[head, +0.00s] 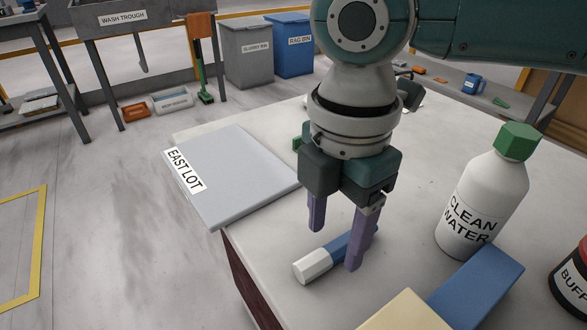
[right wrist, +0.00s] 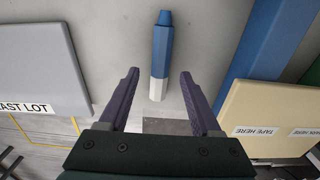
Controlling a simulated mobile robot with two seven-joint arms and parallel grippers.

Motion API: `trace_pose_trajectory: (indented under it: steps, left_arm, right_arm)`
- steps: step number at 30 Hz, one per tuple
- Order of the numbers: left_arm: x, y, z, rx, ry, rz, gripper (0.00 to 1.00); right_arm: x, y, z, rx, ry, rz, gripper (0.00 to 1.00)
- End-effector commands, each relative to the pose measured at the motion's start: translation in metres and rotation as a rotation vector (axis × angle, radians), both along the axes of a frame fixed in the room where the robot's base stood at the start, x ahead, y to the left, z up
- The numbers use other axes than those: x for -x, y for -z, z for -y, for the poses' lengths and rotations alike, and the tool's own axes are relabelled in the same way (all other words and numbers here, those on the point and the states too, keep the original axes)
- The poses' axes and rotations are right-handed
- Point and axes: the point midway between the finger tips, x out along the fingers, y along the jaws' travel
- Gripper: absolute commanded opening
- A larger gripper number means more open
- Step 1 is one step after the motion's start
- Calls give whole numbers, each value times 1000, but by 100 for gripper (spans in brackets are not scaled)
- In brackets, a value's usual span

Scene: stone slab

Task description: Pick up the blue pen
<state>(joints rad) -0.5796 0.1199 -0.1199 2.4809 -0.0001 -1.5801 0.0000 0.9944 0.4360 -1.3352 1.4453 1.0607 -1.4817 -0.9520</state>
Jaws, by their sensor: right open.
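The blue pen (head: 316,262) is a thick marker-like stick with a blue body and a white end. It lies on the pale stone slab (head: 270,228) near its edge, white end toward the edge. My right gripper (head: 335,248) points down over it, with its purple fingers apart and nothing between them in its hold. One finger hides part of the pen in the head view. In the right wrist view the pen (right wrist: 161,50) lies just beyond the fingertips (right wrist: 160,74), lined up with the gap between them. My left gripper is not in view.
A grey board (head: 235,175) labelled EAST LOT lies left of the pen. On the right are a CLEAN WATER bottle (head: 480,205) with a green cap, a blue block (head: 475,288), a cream block (head: 405,315) and a partly visible BUFF container (head: 572,285). The slab around the pen is clear.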

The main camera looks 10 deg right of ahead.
Motion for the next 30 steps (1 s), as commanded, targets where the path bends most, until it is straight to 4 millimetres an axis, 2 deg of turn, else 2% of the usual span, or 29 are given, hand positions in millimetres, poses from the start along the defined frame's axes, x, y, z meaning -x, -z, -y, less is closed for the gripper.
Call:
trace_pose_trajectory:
  steps: [1, 4, 12, 30]
  left_arm:
    - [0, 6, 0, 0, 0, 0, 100]
    - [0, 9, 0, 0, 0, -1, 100]
    - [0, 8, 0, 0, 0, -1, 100]
    - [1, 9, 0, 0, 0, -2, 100]
  right_arm:
    - [1, 11, 0, 1, 0, -2, 65]
    - [0, 21, 0, 0, 1, -1, 65]
    - [0, 23, 0, 0, 0, 1, 65]
    - [0, 22, 0, 0, 0, 1, 0]
